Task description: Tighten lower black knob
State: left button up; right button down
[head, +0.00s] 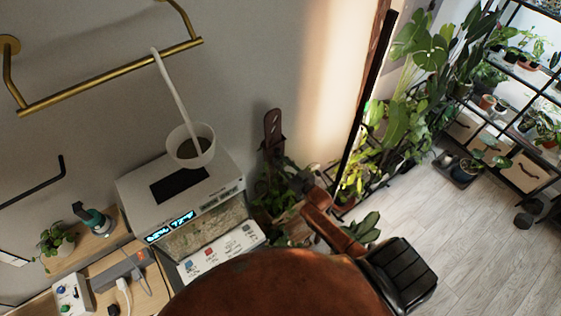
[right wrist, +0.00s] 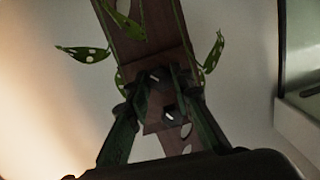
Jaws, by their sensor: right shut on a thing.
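The wooden plank (head: 273,124) stands upright among leaves by the wall in the head view. In the right wrist view, which looks upside down, the plank (right wrist: 150,48) runs down from the top edge. Two black knobs sit on it. The lower black knob (right wrist: 157,76) is the one nearer the top of this picture, between the fingertips. The upper knob (right wrist: 168,115) lies between the fingers, nearer the palm. My right gripper (right wrist: 160,80) is shut on the lower knob. The fingers partly cover the plank's edges. My left gripper is out of view.
Spotted leaves (right wrist: 84,54) hang close around the plank. A white terrarium box (head: 217,177) with a lit display stands left of the plant, a white pot (head: 190,146) on top. Brass rails (head: 110,77) are on the wall.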

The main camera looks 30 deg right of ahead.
jog(key=shift+s+f+m, duration=0.1)
jog(key=shift+f+m, duration=0.1)
jog(key=shift+m, duration=0.9)
jog(key=c, duration=2)
grip_release()
jog(key=shift+o, duration=1.4)
jog(key=shift+r, duration=0.1)
jog(key=s+d, duration=0.1)
jog(key=s, duration=1)
jog(key=shift+s+d+r, duration=0.25)
jog(key=shift+s+d, duration=0.15)
